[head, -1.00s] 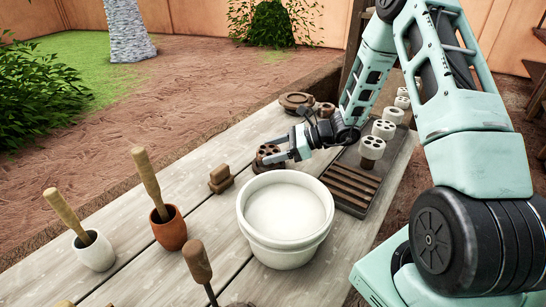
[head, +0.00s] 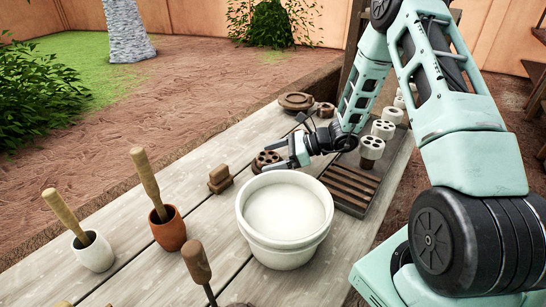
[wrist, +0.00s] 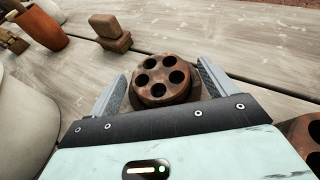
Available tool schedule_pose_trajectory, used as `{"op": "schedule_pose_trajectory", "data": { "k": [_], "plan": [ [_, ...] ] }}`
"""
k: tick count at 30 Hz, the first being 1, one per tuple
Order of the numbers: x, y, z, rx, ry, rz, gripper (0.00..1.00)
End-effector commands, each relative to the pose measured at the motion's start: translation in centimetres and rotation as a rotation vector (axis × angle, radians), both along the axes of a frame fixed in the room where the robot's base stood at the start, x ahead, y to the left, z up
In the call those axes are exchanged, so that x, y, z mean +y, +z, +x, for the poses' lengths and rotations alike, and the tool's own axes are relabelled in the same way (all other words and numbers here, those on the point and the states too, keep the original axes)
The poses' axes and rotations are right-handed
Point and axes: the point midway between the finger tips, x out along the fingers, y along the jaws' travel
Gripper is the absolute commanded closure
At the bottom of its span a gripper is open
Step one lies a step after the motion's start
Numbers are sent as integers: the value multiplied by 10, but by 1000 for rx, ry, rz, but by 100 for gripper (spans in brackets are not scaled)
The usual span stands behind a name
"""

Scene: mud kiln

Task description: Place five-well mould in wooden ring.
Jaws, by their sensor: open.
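The brown five-well mould (head: 268,157) is round, with dark holes in its top, and stands upright on the table behind the white pot. In the wrist view the mould (wrist: 162,88) sits between the two fingers, on a wider brown base. My gripper (wrist: 163,78) is open, one finger on each side of it; I cannot tell whether they touch. In the head view my gripper (head: 288,152) reaches in from the right and partly covers the mould. A flat round brown piece (head: 296,101) at the far end of the table may be the wooden ring.
A large white pot (head: 285,212) stands close in front of my gripper. A slatted dark rack (head: 350,188) with several white-topped moulds is on the right. A brown block (head: 220,179) and tool-filled cups (head: 168,230) stand left. A small brown piece (head: 326,109) lies at the back.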

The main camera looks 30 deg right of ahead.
Motion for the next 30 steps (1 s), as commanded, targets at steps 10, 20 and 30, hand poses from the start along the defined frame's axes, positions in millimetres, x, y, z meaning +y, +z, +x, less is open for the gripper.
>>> {"op": "schedule_pose_trajectory", "data": {
  "k": [10,20,30],
  "plan": [
    [-46,24,-30,-2,-5,-3,16],
    [-87,44,-57,-1,-1,-1,16],
    [-92,47,-62,0,1,0,16]
  ]
}}
